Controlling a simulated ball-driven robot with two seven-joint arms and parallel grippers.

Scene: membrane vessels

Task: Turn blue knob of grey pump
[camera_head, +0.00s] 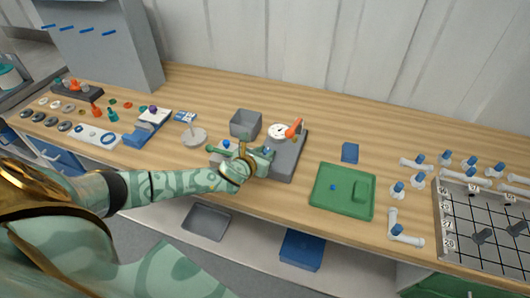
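The grey pump (291,157) appears to be the dark grey block on the bench in the middle of the view. A round white gauge (277,130) and an orange lever (293,128) show at its back. My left arm comes in from the left, and my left gripper (262,157) is at the pump's left side. A small bit of blue shows by the fingertips; I cannot tell whether it is the blue knob or whether the fingers touch it. The gripper hides this part of the pump, and its opening is too small to judge. My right gripper is out of view.
A small light block with a blue top (226,145) sits just left of the gripper. An open grey bin (246,121) stands behind it. A green tray (325,203) and a blue block (350,152) are to the right. White fittings and a grid board (480,262) fill the far right.

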